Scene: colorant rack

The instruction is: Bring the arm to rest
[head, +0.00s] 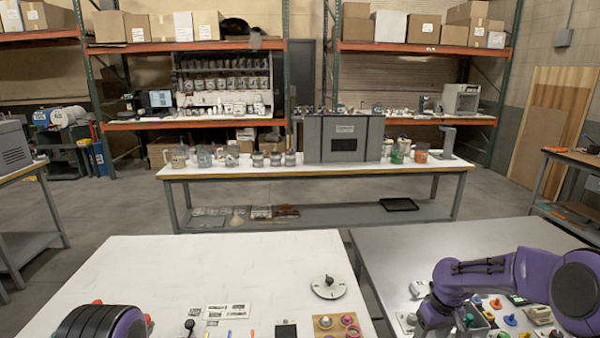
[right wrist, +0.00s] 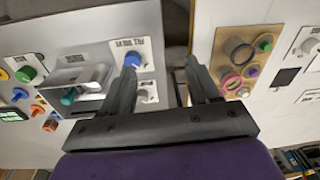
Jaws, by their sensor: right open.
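My right gripper (right wrist: 161,72) shows in the right wrist view with its two dark fingers spread apart and nothing between them. It hangs over the gap between a grey panel (right wrist: 85,35) and a tan board with rings (right wrist: 213,55). A blue knob (right wrist: 133,60) on the panel is right by the left fingertip; I cannot tell if they touch. In the head view my purple right arm (head: 490,268) reaches in from the right over the grey table, its gripper hidden. Of my left arm (head: 100,322) only a dark and purple part shows at the bottom left.
The white table (head: 230,265) has much bare surface at the back. A round white disc (head: 328,286) and the ring board (head: 338,324) lie near its right edge. Colored knobs (head: 510,319) crowd below my right arm. A long bench (head: 290,173) with containers stands farther back.

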